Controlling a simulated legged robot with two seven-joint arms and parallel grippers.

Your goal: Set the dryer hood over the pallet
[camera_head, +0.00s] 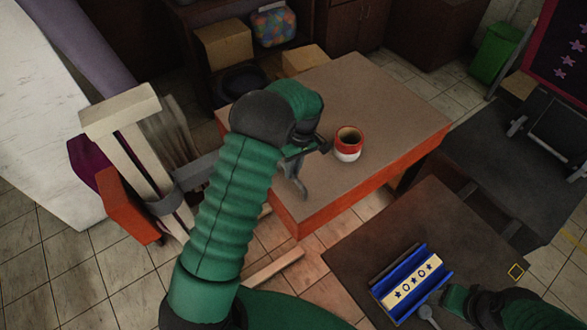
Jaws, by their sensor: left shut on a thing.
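The pallet may be the blue holder (412,283) on the dark table at the lower right; it bears a cream plate (412,279) with dark stars and rings. My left gripper (306,166) hangs beyond my bent green arm, over the left part of the orange-edged table. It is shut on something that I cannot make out. A red and white cup (348,145) stands just right of it, seemingly apart. My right gripper (430,314) is at the lower right, close beside the holder's near end; its jaws are unclear. I cannot pick out the dryer hood with certainty.
The orange-edged table (405,122) is mostly clear. The dark table (370,245) has free room left of the holder. A cream upright frame (120,108) and an orange panel (131,205) stand left of my arm. Cardboard boxes (224,47) and a green bin (496,52) are farther back.

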